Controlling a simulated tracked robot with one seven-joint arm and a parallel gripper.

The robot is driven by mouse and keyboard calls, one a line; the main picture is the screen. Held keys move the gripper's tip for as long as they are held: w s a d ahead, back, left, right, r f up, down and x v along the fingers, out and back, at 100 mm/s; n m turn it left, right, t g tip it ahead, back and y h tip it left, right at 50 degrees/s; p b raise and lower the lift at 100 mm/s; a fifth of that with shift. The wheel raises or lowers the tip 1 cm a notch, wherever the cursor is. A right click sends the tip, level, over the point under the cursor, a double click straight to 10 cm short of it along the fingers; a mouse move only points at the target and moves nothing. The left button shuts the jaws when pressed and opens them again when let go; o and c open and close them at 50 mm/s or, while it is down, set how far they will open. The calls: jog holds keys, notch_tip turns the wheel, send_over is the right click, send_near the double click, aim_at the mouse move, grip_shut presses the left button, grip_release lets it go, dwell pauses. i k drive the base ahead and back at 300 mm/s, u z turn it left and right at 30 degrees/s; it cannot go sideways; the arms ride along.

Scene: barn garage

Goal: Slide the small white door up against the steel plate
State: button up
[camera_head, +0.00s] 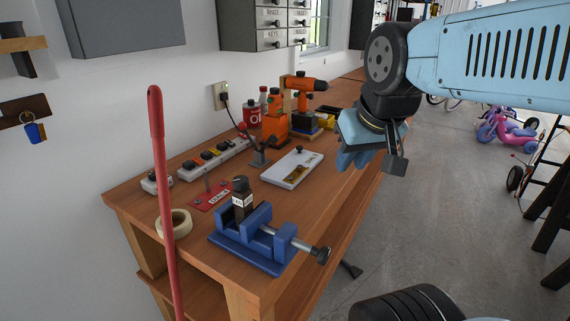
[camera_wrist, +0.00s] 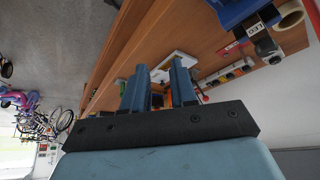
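I cannot clearly make out the steel plate.
A blue vise (camera_head: 243,240) and a tape roll (camera_head: 174,223) are at the bench's near end. A power strip (camera_head: 214,158) lies along the wall. An orange drill (camera_head: 303,87) and bottles stand behind the door. A red pole (camera_head: 162,190) rises in front.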

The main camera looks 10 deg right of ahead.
aim_at(277, 173)
jog(key=z, duration=1.4)
jog(key=i, duration=0.1)
jog(key=u, duration=2.9)
jog(key=k, duration=1.45)
jog(key=z, duration=1.2)
jog(key=i, duration=1.65)
jog(key=u, duration=0.05)
